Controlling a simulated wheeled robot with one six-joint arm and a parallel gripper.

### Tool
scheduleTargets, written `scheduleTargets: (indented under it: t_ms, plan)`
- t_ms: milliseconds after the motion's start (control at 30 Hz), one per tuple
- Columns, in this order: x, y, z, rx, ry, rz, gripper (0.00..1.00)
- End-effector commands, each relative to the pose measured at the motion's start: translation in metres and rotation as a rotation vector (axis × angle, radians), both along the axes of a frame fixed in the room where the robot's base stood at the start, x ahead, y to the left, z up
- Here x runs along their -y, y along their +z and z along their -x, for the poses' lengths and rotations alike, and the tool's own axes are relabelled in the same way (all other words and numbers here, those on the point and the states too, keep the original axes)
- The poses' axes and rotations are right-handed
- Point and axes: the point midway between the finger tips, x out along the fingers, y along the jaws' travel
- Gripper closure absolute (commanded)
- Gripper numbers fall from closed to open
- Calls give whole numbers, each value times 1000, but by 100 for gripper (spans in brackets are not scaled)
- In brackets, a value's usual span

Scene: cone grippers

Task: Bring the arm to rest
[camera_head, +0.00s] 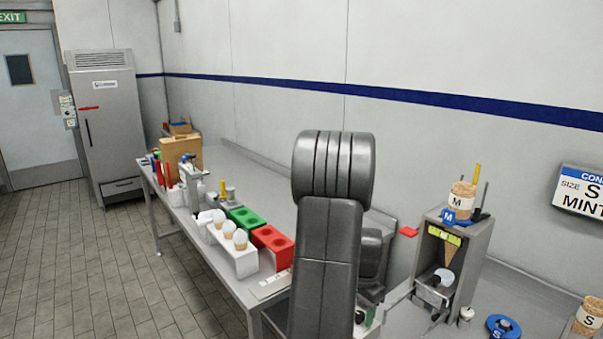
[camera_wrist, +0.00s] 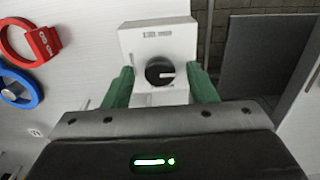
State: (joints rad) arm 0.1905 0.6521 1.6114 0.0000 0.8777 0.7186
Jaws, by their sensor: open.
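My gripper (camera_wrist: 161,82) shows in the wrist view with its two green fingers spread apart and nothing held between them. A white box with a black knob (camera_wrist: 160,71) lies beyond the fingers; its distance from them is hard to tell. In the head view my arm stands upright in the middle foreground, and my gripper cannot be made out there.
At right, a grey dispenser (camera_head: 463,239) stands near a blue ring (camera_head: 503,327). The wrist view shows red (camera_wrist: 42,45) and blue (camera_wrist: 22,98) rings. The tiled floor at left is clear.

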Motion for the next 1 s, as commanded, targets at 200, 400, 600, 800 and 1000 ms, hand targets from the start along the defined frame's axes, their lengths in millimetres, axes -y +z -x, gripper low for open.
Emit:
scheduleTargets:
  t_ms: [200,400,600,800,1000]
  plan:
    - [0,1,0,-2,171,-1,48]
    - [0,2,0,-1,331,-1,48]
    - [0,2,1,-2,490,-1,48]
    - [0,2,0,-1,641,-1,48]
    - [0,1,0,-2,745,-1,48]
